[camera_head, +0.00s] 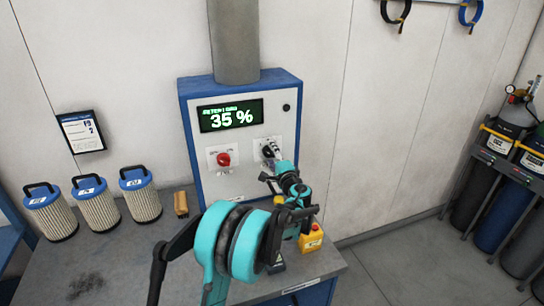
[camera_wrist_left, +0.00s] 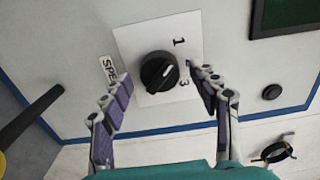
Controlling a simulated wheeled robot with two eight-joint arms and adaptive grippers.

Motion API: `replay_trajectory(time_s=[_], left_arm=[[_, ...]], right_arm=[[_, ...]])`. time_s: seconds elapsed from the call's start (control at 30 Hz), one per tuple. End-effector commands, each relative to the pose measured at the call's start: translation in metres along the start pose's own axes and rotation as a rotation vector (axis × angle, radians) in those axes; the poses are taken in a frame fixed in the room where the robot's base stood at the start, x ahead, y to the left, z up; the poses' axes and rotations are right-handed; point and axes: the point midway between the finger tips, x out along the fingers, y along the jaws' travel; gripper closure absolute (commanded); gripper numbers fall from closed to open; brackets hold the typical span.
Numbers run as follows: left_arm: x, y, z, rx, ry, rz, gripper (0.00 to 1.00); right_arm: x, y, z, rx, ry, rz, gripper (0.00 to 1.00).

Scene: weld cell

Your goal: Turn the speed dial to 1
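In the head view the dial (camera_head: 267,150) is partly covered by my left gripper (camera_head: 271,165). My left gripper (camera_wrist_left: 160,95) is open, with one finger on each side of the dial and visible gaps to it. My right gripper is not in view.
The blue-edged control cabinet (camera_head: 188,110) has a display (camera_head: 231,115) reading 35 % and a red knob (camera_head: 223,159) left of the dial. Several filter cartridges (camera_head: 98,210) stand on the bench at left.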

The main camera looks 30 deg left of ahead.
Motion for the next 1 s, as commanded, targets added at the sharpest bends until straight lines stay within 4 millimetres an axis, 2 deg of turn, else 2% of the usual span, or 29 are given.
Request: replay_trajectory(time_s=[0.27, 0.37, 0.7, 0.83, 1.0], left_arm=[[-0.005, 0.000, -0.001, 0.001, 0.001, 0.000, 0.40], [-0.017, 0.000, -0.001, 0.001, 0.001, 0.000, 0.40], [-0.090, 0.000, -0.001, 0.001, 0.002, 0.000, 0.40], [-0.109, 0.000, -0.001, 0.001, 0.001, 0.000, 0.40], [-0.119, 0.000, 0.000, 0.001, 0.001, 0.000, 0.40]], right_arm=[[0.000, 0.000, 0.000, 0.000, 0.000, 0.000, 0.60], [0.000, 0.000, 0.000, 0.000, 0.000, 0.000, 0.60], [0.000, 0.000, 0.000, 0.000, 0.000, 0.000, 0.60], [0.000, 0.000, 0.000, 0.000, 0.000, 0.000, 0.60], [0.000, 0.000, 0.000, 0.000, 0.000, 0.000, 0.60]])
